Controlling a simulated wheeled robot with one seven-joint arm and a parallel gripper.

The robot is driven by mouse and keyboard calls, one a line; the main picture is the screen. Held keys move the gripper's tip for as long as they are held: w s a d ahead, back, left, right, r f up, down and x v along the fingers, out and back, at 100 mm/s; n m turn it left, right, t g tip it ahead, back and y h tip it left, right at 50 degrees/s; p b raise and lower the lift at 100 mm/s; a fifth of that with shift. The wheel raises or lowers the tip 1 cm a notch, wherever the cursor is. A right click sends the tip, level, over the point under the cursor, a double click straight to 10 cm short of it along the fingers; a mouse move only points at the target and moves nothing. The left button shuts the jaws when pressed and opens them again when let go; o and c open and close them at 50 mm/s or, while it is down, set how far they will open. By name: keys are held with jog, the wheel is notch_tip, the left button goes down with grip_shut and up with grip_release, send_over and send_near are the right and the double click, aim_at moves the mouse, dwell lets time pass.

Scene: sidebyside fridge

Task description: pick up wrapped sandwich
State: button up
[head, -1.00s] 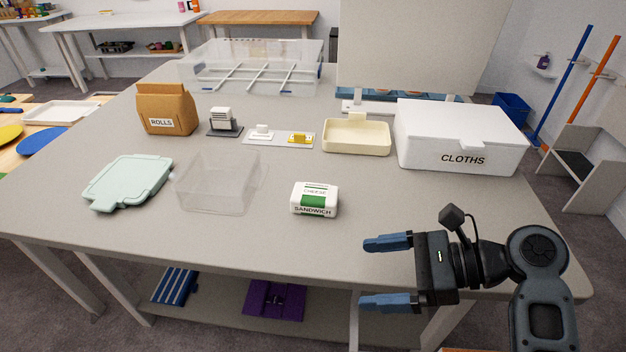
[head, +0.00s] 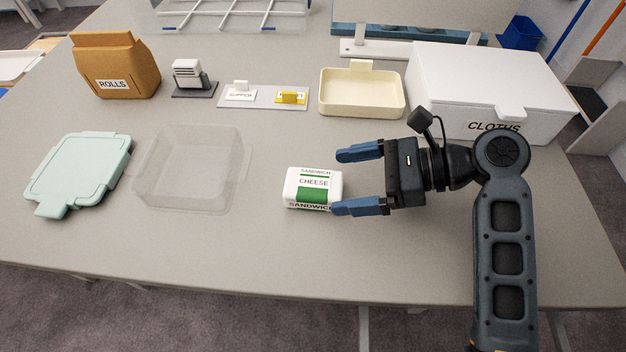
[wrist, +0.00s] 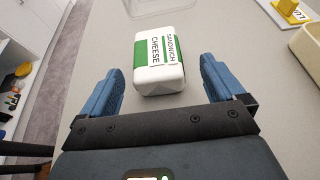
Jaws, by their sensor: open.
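The wrapped sandwich (head: 313,182) is a white block with a green band, labelled CHEESE and SANDWICH, lying on the grey table. My gripper (head: 348,181) is open at its right side, its two blue fingers pointing left towards it. In the head view the lower fingertip overlaps the sandwich's lower right corner; I cannot tell if they touch. In the wrist view the sandwich (wrist: 158,62) lies ahead, its near end roughly level with the fingertips and between the two open fingers (wrist: 158,82). Nothing is held.
A clear open container (head: 192,170) and a mint lid (head: 80,170) lie to the left. Behind stand a ROLLS bag (head: 115,65), a card holder (head: 190,80), small signs (head: 262,95), a cream tray (head: 360,92) and a white CLOTHS box (head: 490,90). The table front is clear.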

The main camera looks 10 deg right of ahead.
aim_at(328, 184)
jog(key=shift+x, duration=2.65)
jog(key=shift+s, duration=0.2)
jog(key=c, duration=1.1)
jog(key=shift+r, duration=0.1)
